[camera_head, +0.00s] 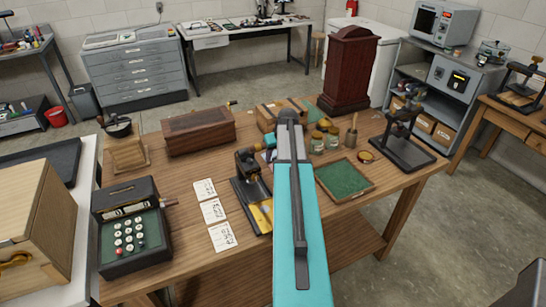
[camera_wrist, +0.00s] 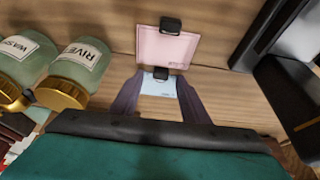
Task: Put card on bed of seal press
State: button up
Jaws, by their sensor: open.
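A pale blue card (camera_wrist: 158,84) with a dark clip lies between the fingers of my open gripper (camera_wrist: 158,98) in the wrist view. A pink card (camera_wrist: 168,46) with a dark clip is just beyond it. I cannot tell whether the fingers touch the blue card. In the head view my teal arm hides most of the gripper and these cards. A black press-like device (camera_head: 405,150) stands at the table's right. Another dark device (camera_head: 250,190) with a yellow piece on its base is left of my arm. I cannot tell for certain which is the seal press.
Labelled jars (camera_wrist: 80,62) stand close at left in the wrist view, and a black object (camera_wrist: 290,95) is at right. A green-lined tray (camera_head: 345,180), white written cards (camera_head: 213,211), a keyed machine (camera_head: 130,228) and wooden boxes (camera_head: 198,132) occupy the table (camera_head: 190,262).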

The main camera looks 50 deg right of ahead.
dwell(0.5)
grip_shut()
jog(key=shift+r, duration=0.1)
notch_tip(320, 180, up, 10)
jog(key=b, duration=0.2)
jog(key=shift+b, duration=0.35)
dwell(0.4)
dwell(0.8)
